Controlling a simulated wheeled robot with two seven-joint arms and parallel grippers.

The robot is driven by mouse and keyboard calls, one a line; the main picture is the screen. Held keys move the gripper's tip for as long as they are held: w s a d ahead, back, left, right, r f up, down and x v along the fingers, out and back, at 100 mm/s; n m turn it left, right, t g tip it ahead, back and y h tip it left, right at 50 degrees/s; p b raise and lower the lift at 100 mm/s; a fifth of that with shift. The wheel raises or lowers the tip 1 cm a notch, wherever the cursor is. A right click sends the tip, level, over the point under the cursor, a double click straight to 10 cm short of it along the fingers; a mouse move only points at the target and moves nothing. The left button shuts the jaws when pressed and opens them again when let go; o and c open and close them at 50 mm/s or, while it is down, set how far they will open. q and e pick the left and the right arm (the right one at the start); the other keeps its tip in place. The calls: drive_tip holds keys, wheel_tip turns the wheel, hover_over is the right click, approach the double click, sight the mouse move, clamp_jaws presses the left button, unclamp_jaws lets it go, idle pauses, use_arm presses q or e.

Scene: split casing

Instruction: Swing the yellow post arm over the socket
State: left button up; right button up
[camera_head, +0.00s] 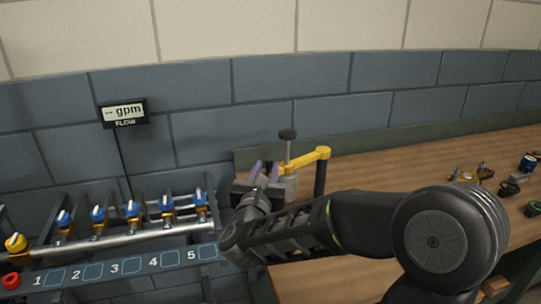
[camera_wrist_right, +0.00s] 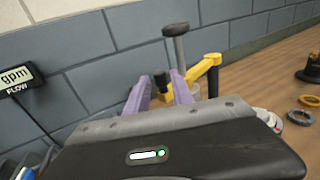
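The yellow post arm (camera_head: 310,158) extends left from a dark upright post (camera_head: 320,180) near the back edge of the wooden bench; it also shows in the right wrist view (camera_wrist_right: 204,70). A grey stem with a dark knob (camera_head: 288,134) rises at the arm's left end. A grey cylinder (camera_head: 290,186) shows partly below that end; I cannot tell whether it is the socket. My right gripper (camera_head: 264,172) has purple fingers, spread apart, just left of the arm's end. In the wrist view a small dark cylinder (camera_wrist_right: 162,82) appears between them; contact is unclear. My left gripper is out of view.
A pipe rack with several blue-handled valves (camera_head: 132,208) and a numbered panel (camera_head: 130,266) stands left. A flow display (camera_head: 124,113) hangs on the wall. Small parts (camera_head: 468,174) lie on the bench (camera_head: 400,160) at right. Bench between is mostly clear.

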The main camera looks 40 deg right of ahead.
sight(269, 160)
drive_tip(key=p+x, duration=0.2)
drive_tip(key=x, duration=0.5)
drive_tip(key=shift+a, duration=0.1)
drive_tip(key=shift+c, duration=0.4)
clamp_jaws()
idle(0.8)
